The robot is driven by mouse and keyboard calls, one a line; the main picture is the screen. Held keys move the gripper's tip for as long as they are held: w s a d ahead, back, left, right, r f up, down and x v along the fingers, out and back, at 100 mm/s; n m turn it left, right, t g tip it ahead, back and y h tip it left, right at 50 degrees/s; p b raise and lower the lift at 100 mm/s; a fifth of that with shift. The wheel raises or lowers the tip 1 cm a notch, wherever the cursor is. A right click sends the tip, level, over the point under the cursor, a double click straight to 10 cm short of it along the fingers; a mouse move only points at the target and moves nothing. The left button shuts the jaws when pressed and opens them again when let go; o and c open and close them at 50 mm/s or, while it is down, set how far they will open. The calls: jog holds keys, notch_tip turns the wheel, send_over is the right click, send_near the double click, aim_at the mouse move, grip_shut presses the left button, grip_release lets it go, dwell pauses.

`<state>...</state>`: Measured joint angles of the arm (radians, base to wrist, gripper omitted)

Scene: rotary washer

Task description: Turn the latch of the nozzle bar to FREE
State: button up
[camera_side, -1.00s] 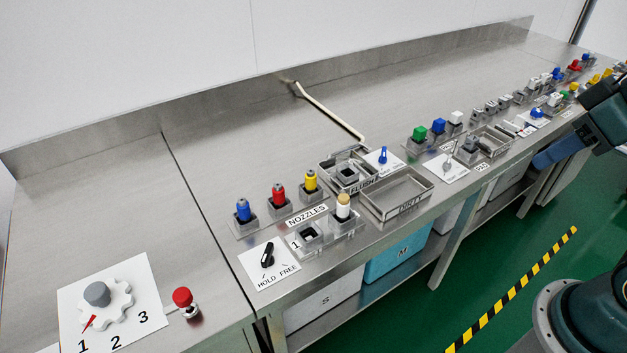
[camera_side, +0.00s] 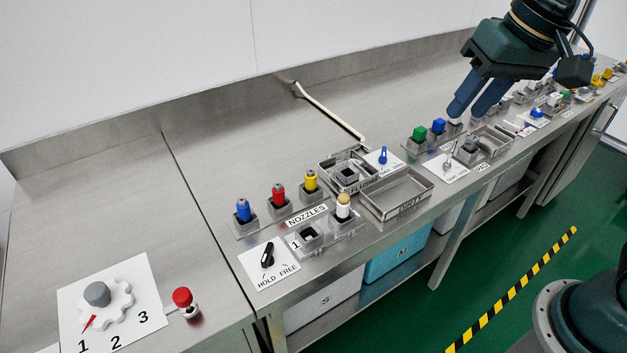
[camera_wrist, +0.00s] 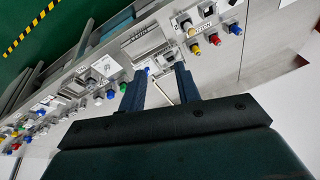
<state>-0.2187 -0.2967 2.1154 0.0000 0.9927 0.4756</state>
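The latch (camera_side: 267,254) is a black knob on a white plate marked HOLD and FREE (camera_side: 270,266), at the bench's front edge in the side view. It stands slanted, its lower end towards the HOLD side. The nozzle bar (camera_side: 320,247) is beside it on the right, with an empty socket marked 1 and a white-and-tan nozzle (camera_side: 343,206) in the other socket. My gripper (camera_side: 468,110) is open and empty, above the bench far right of the latch. Its two spread fingers also show in the wrist view (camera_wrist: 160,88), where the latch is too small to make out.
Blue (camera_side: 243,210), red (camera_side: 279,195) and yellow (camera_side: 311,181) nozzles stand in holders behind the bar. A DIRTY tray (camera_side: 428,204) and a small blue lever (camera_side: 383,155) lie between gripper and latch. A white dial (camera_side: 107,302) and red knob (camera_side: 182,298) are left.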

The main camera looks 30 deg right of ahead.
jog(key=w+a+f+m+g, duration=0.1)
jog(key=w+a+m, duration=0.1)
jog(key=w+a, duration=0.4)
jog(key=m+g, duration=0.3)
jog(key=m, duration=0.1)
send_over(267, 251)
notch_tip(267, 251, down, 12)
jog(key=f, duration=0.1)
jog(key=shift+r+h, duration=0.25)
jog(key=shift+h, duration=0.15)
jog(key=shift+f, duration=0.1)
jog(key=shift+f, duration=6.8)
grip_shut()
